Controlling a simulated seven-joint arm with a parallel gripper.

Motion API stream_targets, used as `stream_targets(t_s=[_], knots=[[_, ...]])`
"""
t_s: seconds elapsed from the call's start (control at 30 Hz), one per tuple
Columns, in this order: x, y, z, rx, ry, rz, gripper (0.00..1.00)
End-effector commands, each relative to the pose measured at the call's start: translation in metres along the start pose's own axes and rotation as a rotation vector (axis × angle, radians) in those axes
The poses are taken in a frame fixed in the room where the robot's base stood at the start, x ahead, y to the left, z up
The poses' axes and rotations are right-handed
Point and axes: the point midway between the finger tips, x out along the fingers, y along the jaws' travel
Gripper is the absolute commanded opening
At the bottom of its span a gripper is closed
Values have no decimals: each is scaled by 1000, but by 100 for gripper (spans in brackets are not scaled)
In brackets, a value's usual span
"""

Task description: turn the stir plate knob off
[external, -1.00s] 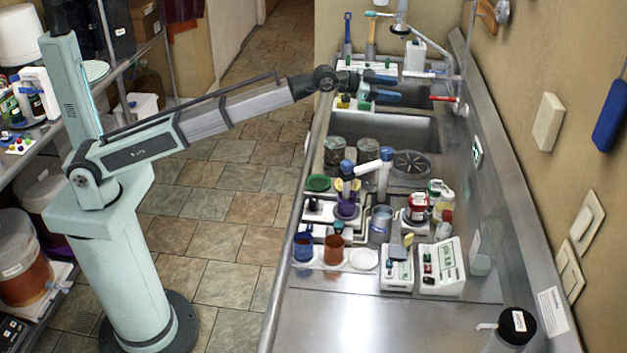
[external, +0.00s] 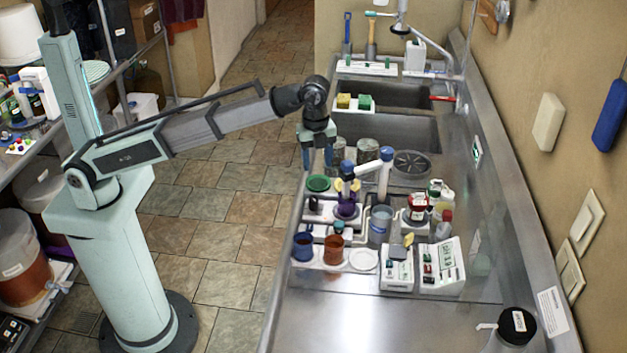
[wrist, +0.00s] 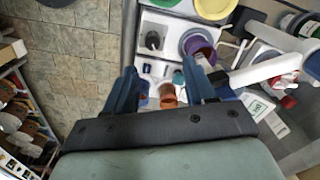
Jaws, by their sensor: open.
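My gripper (external: 318,157) hangs open and empty above the left edge of the steel counter, just behind the cluster of lab items. In the wrist view its two blue fingers (wrist: 160,72) are apart, with nothing between them. A white base with a dark knob-like piece (wrist: 153,40) lies ahead of the fingers; it also shows beside the purple cup in the external view (external: 313,204). A white box with small coloured controls (external: 397,272) and a white keypad unit (external: 442,266) stand further right. Which one is the stir plate, and its knob setting, I cannot tell.
A purple cup (external: 346,210), blue cup (external: 303,247), brown cup (external: 334,249) and clear beaker (external: 380,224) crowd the area. A white-armed blue-topped stand (external: 384,178) rises among them. The front counter (external: 350,315) is mostly clear.

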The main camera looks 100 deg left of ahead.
Motion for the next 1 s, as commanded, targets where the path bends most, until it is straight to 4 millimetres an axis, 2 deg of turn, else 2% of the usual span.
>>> stream_targets(t_s=[0.13,0.27,0.7,1.0], knots=[[-2,11,-7,45,-13,28,55],[8,13,-6,48,-14,31,55],[83,15,-5,45,-14,30,55],[121,15,-5,45,-13,28,55]])
